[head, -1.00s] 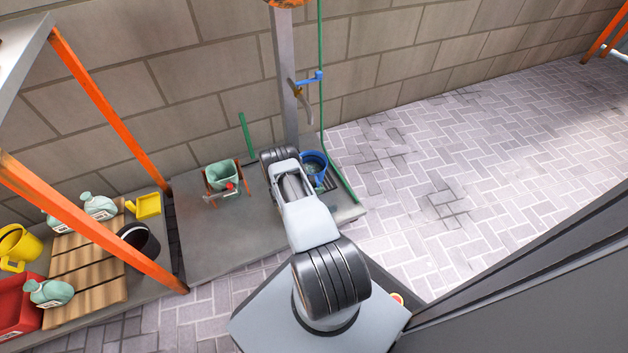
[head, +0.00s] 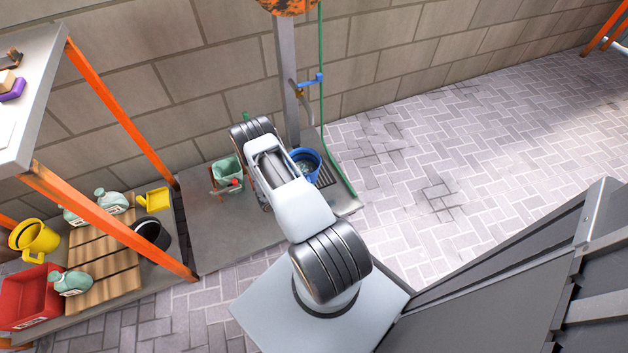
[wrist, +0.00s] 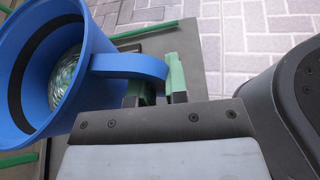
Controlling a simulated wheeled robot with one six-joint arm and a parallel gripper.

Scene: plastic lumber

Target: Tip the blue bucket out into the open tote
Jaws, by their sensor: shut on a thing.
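The blue bucket (head: 311,156) is at the right of the concrete slab by the post, partly hidden by my arm in the head view. In the wrist view the blue bucket (wrist: 101,42) fills the left side, its mouth facing left and toward the camera. Clear greenish contents show inside it. My gripper (wrist: 158,82) has green fingertips shut on the bucket's handle. In the head view my gripper is hidden behind my arm. A red open-topped box (head: 30,297), possibly the tote, is at the far lower left.
A green bucket (head: 226,170) in an orange stand is left of my arm. A black bucket (head: 152,232), yellow containers, bottles and a wooden pallet (head: 105,262) lie under an orange-legged bench. A post (head: 287,80) and green hose stand behind the blue bucket. Paving at right is clear.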

